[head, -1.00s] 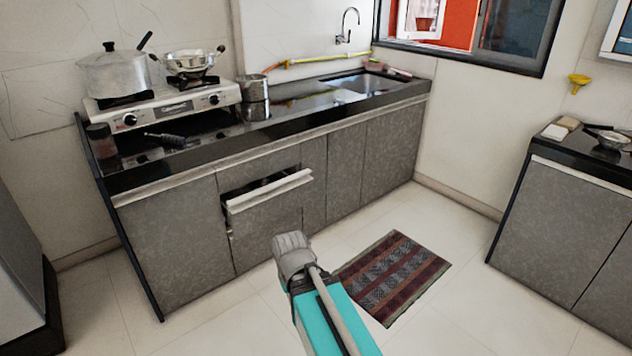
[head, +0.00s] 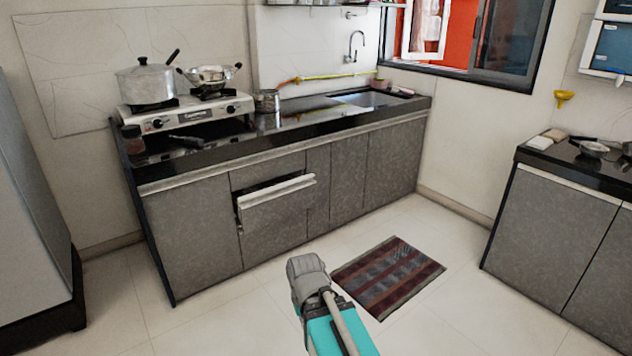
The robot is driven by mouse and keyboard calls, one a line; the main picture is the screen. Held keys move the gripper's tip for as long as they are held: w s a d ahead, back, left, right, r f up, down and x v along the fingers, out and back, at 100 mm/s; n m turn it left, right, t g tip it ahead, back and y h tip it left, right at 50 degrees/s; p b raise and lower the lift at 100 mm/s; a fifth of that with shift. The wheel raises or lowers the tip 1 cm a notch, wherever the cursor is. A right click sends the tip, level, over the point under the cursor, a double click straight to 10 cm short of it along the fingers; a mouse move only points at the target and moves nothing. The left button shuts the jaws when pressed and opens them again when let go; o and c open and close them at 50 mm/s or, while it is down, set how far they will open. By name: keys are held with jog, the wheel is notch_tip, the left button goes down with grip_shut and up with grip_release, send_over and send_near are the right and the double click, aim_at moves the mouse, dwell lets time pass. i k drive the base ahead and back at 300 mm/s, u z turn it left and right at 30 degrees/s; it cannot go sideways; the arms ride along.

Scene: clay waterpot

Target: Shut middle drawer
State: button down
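The middle drawer (head: 280,217) stands pulled partly out of the grey speckled cabinet under the counter. Its pale handle strip (head: 277,191) runs along the top of its front, and a dark gap shows behind it. A closed panel (head: 266,172) sits flush just above it. My arm, teal with a grey rounded joint, rises from the bottom edge, in front of and below the drawer. The joint appears over the floor, apart from the drawer. My gripper's fingers do not show.
A patterned mat (head: 388,277) lies on the tiled floor right of my arm. A second cabinet (head: 545,235) stands at the right and a grey appliance (head: 35,200) at the left. Pots and a stove (head: 187,118) are on the counter (head: 215,150). Floor before the drawer is clear.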

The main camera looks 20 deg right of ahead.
aim_at(257, 209)
jog(key=z, duration=0.3)
jog(key=i, duration=0.6)
jog(key=z, duration=0.4)
jog(key=i, duration=1.4)
jog(key=u, duration=0.7)
